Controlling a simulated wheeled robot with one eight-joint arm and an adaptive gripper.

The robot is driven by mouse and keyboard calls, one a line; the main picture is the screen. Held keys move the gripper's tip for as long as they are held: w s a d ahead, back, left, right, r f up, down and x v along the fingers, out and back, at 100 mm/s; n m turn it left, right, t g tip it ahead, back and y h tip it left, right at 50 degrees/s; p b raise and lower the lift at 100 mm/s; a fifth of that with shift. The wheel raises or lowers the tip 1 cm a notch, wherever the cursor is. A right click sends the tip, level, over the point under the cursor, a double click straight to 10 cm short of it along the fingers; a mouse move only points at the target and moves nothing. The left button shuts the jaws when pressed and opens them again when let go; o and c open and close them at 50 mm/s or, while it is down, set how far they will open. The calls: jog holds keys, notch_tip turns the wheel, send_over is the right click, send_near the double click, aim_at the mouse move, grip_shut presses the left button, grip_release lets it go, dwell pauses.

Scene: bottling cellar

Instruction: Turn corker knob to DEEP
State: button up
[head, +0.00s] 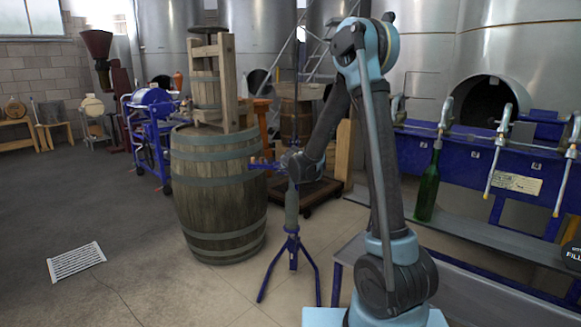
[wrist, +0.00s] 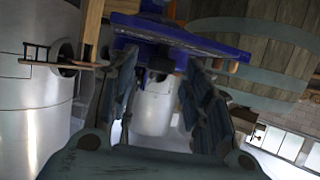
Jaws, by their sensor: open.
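The corker (head: 292,245) is a floor-standing device on blue tripod legs, in front of the barrel in the head view. My arm hides part of its upper body. In the wrist view, a blue plate of it (wrist: 205,42) crosses the top of the picture. A dark part that looks like the knob (wrist: 160,62) shows below the plate, between my fingers. No marking or DEEP label is readable, so its setting cannot be told. My gripper (wrist: 160,82) is open, one finger on each side of the dark part, with gaps visible. Contact cannot be told.
A large wooden barrel (head: 218,195) stands just left of the corker, with a wooden press (head: 208,80) on top. A blue filling bench (head: 460,160) with a green bottle (head: 428,190) is at the right. Steel tanks line the back.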

jog(key=shift+x, duration=0.8)
jog(key=c, duration=1)
jog(key=shift+d+f+n+g+y, duration=0.15)
jog(key=shift+n+g+y, duration=0.15)
jog(key=shift+n+y, duration=0.9)
jog(key=shift+y, duration=0.5)
